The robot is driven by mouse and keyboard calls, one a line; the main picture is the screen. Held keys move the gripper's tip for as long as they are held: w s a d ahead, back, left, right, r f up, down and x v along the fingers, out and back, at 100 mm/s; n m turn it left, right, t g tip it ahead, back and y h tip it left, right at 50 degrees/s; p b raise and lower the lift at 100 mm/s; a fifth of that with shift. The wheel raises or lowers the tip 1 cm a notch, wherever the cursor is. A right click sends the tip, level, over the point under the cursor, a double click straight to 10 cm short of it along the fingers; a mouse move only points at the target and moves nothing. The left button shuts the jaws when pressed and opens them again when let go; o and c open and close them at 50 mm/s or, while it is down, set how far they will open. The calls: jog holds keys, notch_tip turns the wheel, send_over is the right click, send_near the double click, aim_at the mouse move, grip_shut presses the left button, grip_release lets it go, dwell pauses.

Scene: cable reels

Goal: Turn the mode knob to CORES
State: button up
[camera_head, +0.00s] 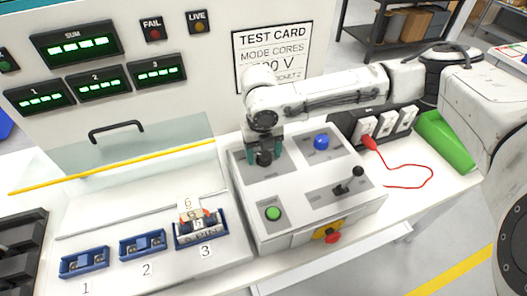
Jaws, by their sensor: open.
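The mode knob (264,158) is a dark round knob on the upper left plate of the grey control box (288,222). My gripper (264,154) points down over it, with its teal fingers on either side of the knob. The fingers are open; whether they touch the knob cannot be told. The knob's pointer and mode labels are hidden or too small to read. The test card (272,52) on the panel behind reads MODE CORES, with a voltage line partly covered by my arm.
The box also carries a blue knob (321,142), a black lever (350,181), a green button (273,213) and a red front knob (333,237). Blue holders (84,262) stand left; holder 3 (201,241) holds a reel. A red cable (408,186) lies right.

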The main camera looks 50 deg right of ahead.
aim_at(262, 155)
jog(key=shift+r, duration=0.1)
notch_tip(262, 155, up, 11)
jog(key=b, duration=0.1)
jog(key=shift+w+a, duration=0.15)
dwell(0.3)
jog(key=shift+f, duration=0.2)
dwell(0.3)
